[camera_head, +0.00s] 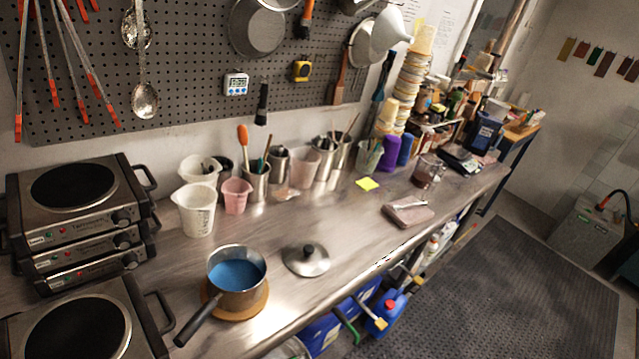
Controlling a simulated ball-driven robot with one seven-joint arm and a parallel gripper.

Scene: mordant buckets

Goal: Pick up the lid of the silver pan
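The silver pan (238,274) stands on a round wooden trivet (247,309) on the bench. It is uncovered, holds blue liquid, and its dark handle points toward the lower left. A round silver lid (306,264) with a black knob (308,250) lies flat on the bench to the right of the pan, knob up, near the front edge. The lid and the pan are apart. My gripper does not show in this view.
Electric hot plates (80,205) are stacked at the left, with another (75,325) in front. Plastic cups (197,209) and utensil holders line the wall behind. A folded cloth (408,212) lies to the right. The bench around the lid is clear.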

